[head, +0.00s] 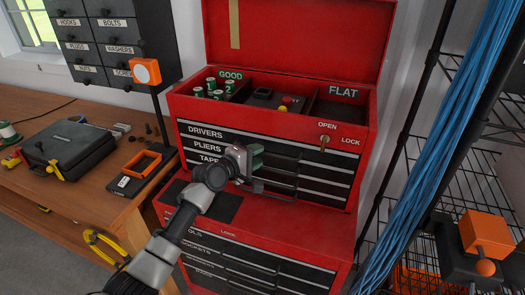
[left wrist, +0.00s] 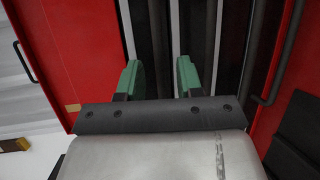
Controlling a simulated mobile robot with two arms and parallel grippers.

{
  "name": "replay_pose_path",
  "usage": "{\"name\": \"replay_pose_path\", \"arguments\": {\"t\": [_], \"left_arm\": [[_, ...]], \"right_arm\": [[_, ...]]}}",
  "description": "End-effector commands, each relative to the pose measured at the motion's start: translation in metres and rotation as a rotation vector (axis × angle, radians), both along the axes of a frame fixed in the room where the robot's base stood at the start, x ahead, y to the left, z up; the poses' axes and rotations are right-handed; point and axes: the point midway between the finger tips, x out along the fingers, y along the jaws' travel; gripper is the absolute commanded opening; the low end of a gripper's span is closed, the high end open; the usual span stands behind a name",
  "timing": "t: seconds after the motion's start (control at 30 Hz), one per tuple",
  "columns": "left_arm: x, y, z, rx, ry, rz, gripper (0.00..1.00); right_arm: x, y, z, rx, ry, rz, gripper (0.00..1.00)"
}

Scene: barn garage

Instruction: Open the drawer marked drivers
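The drawer marked DRIVERS (head: 205,131) is the top drawer of the red tool chest (head: 365,160) in the head view, and its front looks flush with the chest. The drawers marked PLIERS and TAPE are below it. My left gripper (head: 257,155) is in front of the drawer fronts, right of the labels, and hides part of them. In the left wrist view, its two green fingertips (left wrist: 160,77) are apart, facing dark and grey drawer strips. I cannot tell whether a handle lies between them. My right gripper is not in view.
The chest's lid is open over a tray with green-marked cans (head: 213,88). A lock lever (head: 324,143) sits near OPEN and LOCK labels. A wooden bench (head: 95,190) with a black case (head: 70,148) stands at left. Blue cables (head: 440,130) and wire shelving are at right.

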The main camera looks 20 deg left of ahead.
Motion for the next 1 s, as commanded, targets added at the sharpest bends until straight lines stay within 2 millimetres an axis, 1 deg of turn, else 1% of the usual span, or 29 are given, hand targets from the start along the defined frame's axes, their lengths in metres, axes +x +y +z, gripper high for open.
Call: {"name": "replay_pose_path", "arguments": {"t": [0.03,0.1,0.23,0.37,0.6,0.83,1.0], "left_arm": [[0.007,-0.004,0.000,-0.002,0.001,-0.001,0.36],[0.014,-0.007,-0.002,-0.001,0.000,-0.001,0.36],[0.023,-0.011,-0.005,0.000,0.001,-0.001,0.36],[0.027,-0.013,-0.006,0.001,0.000,0.000,0.36],[0.027,-0.013,-0.006,0.001,0.000,0.000,0.36],[0.026,-0.013,-0.006,0.001,0.000,0.000,0.01],[0.026,-0.013,-0.006,0.002,0.001,0.000,0.00]], "right_arm": [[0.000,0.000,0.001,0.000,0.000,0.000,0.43],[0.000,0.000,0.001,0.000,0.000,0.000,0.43],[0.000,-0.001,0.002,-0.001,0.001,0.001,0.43],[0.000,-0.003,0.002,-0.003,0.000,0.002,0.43],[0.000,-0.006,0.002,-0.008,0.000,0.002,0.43],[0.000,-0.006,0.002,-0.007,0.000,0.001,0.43],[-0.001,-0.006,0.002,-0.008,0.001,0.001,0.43]]}}
